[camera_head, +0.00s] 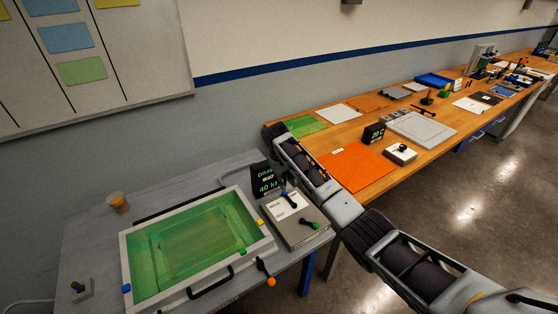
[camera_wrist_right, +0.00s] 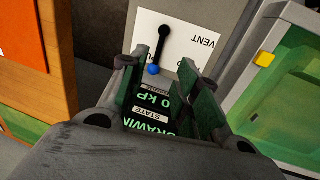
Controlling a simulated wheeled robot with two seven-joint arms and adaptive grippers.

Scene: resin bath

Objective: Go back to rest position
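My right arm crosses the head view from the lower right, and its far end (camera_head: 274,132) is beyond the control box and the display. In the right wrist view my right gripper (camera_wrist_right: 168,85) has its two fingers apart, with nothing held between them. The black display (camera_head: 265,181) with green text shows behind the fingers in the wrist view (camera_wrist_right: 155,125). My left gripper is not in view.
A white-framed green resin bath (camera_head: 128,258) stands on the grey table (camera_head: 88,226), with a cup (camera_head: 118,202) behind it. A wooden bench (camera_head: 375,186) holds an orange mat (camera_head: 350,166), a grey plate (camera_head: 422,131) and small devices. Floor at the right is clear.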

